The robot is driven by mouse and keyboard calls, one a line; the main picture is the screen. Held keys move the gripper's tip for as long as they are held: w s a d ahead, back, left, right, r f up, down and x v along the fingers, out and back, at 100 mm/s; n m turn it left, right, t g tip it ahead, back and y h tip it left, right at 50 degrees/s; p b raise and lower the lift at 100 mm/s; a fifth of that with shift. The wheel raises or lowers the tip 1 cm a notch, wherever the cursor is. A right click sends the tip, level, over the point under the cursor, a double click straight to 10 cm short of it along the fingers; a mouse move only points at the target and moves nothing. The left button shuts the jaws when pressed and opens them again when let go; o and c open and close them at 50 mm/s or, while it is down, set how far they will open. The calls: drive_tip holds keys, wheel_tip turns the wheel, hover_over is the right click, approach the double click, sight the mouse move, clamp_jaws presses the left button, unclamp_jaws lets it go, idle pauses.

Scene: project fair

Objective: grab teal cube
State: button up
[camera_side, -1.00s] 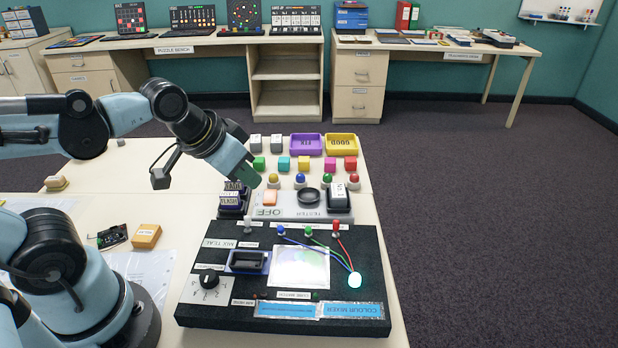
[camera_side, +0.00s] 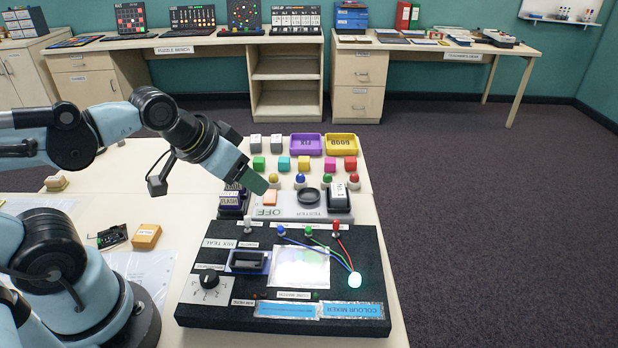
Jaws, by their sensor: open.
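The teal cube (camera_side: 284,163) sits on the table in a row of coloured cubes, between a green cube (camera_side: 259,163) and a yellow cube (camera_side: 304,163). My gripper (camera_side: 258,184) is open, and nothing shows between its fingers. It hangs in the air to the left of and nearer than the teal cube, pointing down to the right. It is apart from the cube. The fingers overlap in this view, so the gap between them is hidden.
A pink cube (camera_side: 330,164) and a red cube (camera_side: 350,163) continue the row. Purple (camera_side: 306,152) and yellow (camera_side: 341,152) trays stand behind. Several coloured knobs stand in front of the row. A grey tester (camera_side: 285,212) and a black colour mixer board (camera_side: 215,317) lie nearer.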

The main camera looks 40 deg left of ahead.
drive_tip(key=shift+o, duration=0.2)
drive_tip(key=shift+w, duration=0.1)
drive_tip(key=n+h, duration=0.8)
drive_tip(key=n, duration=1.3)
hover_over(283, 159)
drive_tip(key=s, duration=0.6)
wheel_tip(283, 159, down, 4)
drive_tip(key=a+f+n, duration=0.1)
drive_tip(key=a, duration=0.1)
drive_tip(key=a+f+n+t+h, duration=0.1)
drive_tip(key=a+f+n, duration=0.1)
drive_tip(key=a, duration=0.1)
drive_tip(key=a+f+n+h, duration=0.1)
drive_tip(key=a+f+n, duration=0.1)
drive_tip(key=a, duration=0.1)
drive_tip(key=shift+s+a+f+t, duration=0.1)
drive_tip(key=shift+s+f+t, duration=0.05)
drive_tip(key=shift+s+t, duration=0.2)
drive_tip(key=x, duration=0.6)
drive_tip(key=shift+w+d+f, duration=0.15)
drive_tip(key=shift+d, duration=0.15)
drive_tip(key=shift+s+f+x, duration=0.1)
drive_tip(key=shift+f+x, duration=0.05)
drive_tip(key=shift+x, duration=1.2)
drive_tip(key=shift+s+f+x, duration=0.15)
drive_tip(key=shift+x, duration=1.2)
drive_tip(key=shift+a, duration=0.1)
drive_tip(key=c, duration=1)
